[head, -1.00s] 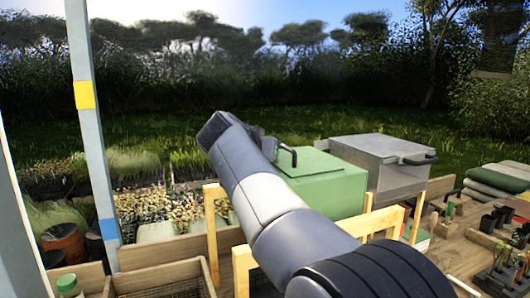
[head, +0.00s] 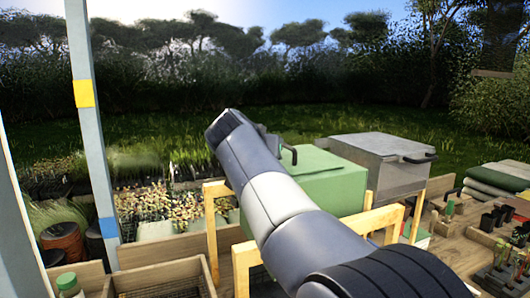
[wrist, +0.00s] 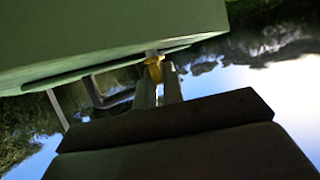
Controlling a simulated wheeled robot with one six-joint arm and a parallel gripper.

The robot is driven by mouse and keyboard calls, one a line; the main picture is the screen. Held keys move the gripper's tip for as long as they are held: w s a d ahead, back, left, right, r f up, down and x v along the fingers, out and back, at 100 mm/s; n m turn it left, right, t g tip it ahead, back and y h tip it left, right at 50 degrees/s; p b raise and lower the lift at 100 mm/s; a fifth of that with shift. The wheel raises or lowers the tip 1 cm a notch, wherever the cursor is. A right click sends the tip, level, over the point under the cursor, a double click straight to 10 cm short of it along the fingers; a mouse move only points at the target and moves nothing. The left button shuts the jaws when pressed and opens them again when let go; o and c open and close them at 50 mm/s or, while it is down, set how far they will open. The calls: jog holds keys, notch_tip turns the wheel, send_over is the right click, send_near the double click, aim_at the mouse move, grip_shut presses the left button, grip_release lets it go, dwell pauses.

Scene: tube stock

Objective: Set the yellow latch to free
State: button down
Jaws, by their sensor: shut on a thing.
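The yellow latch (wrist: 154,71) shows in the wrist view as a small yellow piece at the edge of the green box (wrist: 100,30). My gripper (wrist: 158,80) is shut on it, with one finger on each side. Which setting the latch is in cannot be told. In the head view the green box (head: 330,185) stands right of my arm. The latch and my fingertips are hidden there behind my arm.
A grey metal box (head: 385,158) with a dark handle stands right of the green box. Yellow wooden frames (head: 375,220) rise near my arm. A dark bent handle (wrist: 98,95) is close beside my fingers. Wooden trays (head: 165,280) lie at the lower left.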

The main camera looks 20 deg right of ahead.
jog(key=shift+s+d+r+n+t+y+p, duration=0.1)
jog(key=shift+n+t+y+p, duration=0.3)
jog(key=shift+n+y, duration=0.3)
jog(key=shift+r+n+t+y+p, duration=0.1)
jog(key=shift+n+t+y+p, duration=0.1)
jog(key=shift+n+t+y, duration=0.4)
jog(key=shift+n+y+p, duration=0.65)
jog(key=shift+n+y, duration=0.05)
jog(key=shift+y, duration=0.1)
jog(key=shift+f+n+t+y+p, duration=0.15)
jog(key=shift+n+t+y+p, duration=0.25)
jog(key=shift+n+y+p, duration=0.25)
jog(key=c, duration=1.5)
grip_release()
jog(key=b+v, duration=0.2)
jog(key=v, duration=0.8)
jog(key=shift+s+a+b, duration=0.25)
jog(key=shift+s+b, duration=0.05)
jog(key=shift+b, duration=0.05)
